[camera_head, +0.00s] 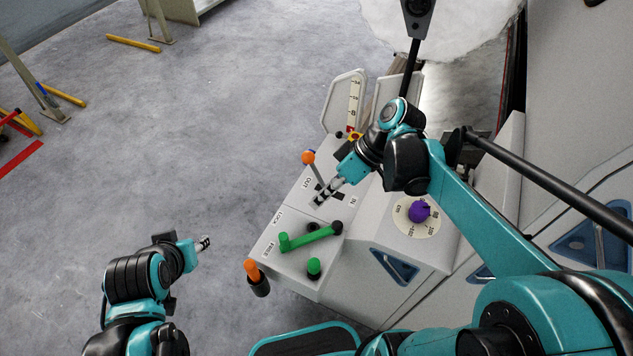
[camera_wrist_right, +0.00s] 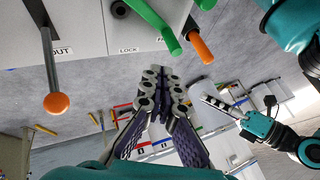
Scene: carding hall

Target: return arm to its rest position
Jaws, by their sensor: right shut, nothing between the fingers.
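My right arm (camera_head: 470,215) reaches from the lower right over the grey control console. My right gripper (camera_head: 321,198) is shut and empty, above the panel between the OUT and IN labels. It also shows in the right wrist view (camera_wrist_right: 162,85), with nothing between the fingers. The orange-knobbed lever (camera_head: 308,157) stands just beyond it, apart from the fingers as far as I can see; its knob (camera_wrist_right: 57,103) is at the left in the wrist view. My left gripper (camera_head: 204,243) is over bare floor at the lower left; its jaws are too small to judge.
The console carries a green handle (camera_head: 312,236), a green knob (camera_head: 314,267), an orange-ended control (camera_head: 252,269) and a purple dial knob (camera_head: 419,210). A dark bar (camera_head: 550,185) crosses beside my right arm. The grey floor (camera_head: 220,130) left of the console is clear.

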